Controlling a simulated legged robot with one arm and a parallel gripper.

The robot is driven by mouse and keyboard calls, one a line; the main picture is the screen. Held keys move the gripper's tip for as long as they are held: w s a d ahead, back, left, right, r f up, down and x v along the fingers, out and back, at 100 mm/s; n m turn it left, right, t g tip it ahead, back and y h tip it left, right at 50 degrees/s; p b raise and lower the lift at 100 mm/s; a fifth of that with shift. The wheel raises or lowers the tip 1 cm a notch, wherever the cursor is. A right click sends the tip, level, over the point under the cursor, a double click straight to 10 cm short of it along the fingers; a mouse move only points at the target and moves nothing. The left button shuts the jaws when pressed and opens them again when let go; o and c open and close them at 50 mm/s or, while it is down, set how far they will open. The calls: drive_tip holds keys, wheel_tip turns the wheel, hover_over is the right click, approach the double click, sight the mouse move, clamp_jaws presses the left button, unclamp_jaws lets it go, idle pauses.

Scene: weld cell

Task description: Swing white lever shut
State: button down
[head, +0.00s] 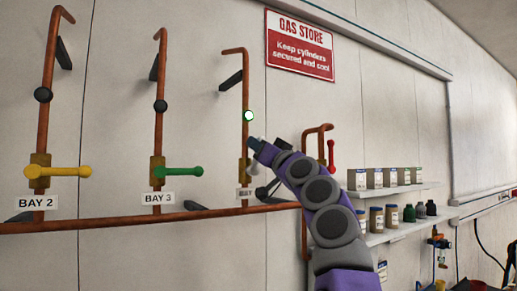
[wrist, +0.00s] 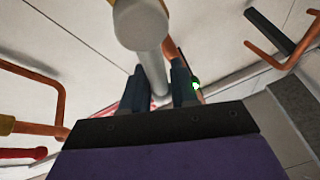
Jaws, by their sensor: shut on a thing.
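The white lever (wrist: 150,62) shows in the wrist view as a pale rod with a large round knob (wrist: 140,22) at its near end. The rod runs between the two dark fingers of my gripper (wrist: 160,88), which is shut on it. My arm hides most or all of the white lever there. A round gauge with a lit green ring (head: 249,115) sits on that pipe above my gripper.
A yellow lever (head: 58,172) and a green lever (head: 180,171) point right on the pipes to the left. A red lever (head: 331,155) stands upright to the right. A copper pipe (head: 130,220) runs along below. Shelves (head: 395,232) with jars and tins are at the right.

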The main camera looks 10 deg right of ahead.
drive_tip(key=shift+s+d+r+m, duration=0.15)
drive_tip(key=shift+d+r+m, duration=0.05)
drive_tip(key=shift+m, duration=0.2)
drive_tip(key=shift+d+f+m+h, duration=0.15)
drive_tip(key=shift+f+m+h, duration=0.05)
drive_tip(key=shift+m+h, duration=0.55)
drive_tip(key=w+d+f+m+h+p, duration=0.1)
drive_tip(key=d+f+m+h+p, duration=0.1)
drive_tip(key=m, duration=0.7)
drive_tip(key=d+f+m+g+h+p, duration=0.1)
drive_tip(key=d+f+m+h+p, duration=0.1)
drive_tip(key=f+m+h+p, duration=0.2)
drive_tip(key=m+h+p, duration=0.3)
drive_tip(key=m+p, duration=0.1)
drive_tip(key=m, duration=0.1)
drive_tip(key=shift+w+f+p, duration=0.3)
drive_tip(key=shift+w+p, duration=0.1)
drive_tip(key=shift+f+m, duration=0.15)
drive_tip(key=shift+m, duration=0.1)
drive_tip(key=c, duration=1.2)
unclamp_jaws()
drive_tip(key=shift+o, duration=0.6)
drive_tip(key=shift+w+d, duration=0.1)
drive_tip(key=shift+d, duration=0.1)
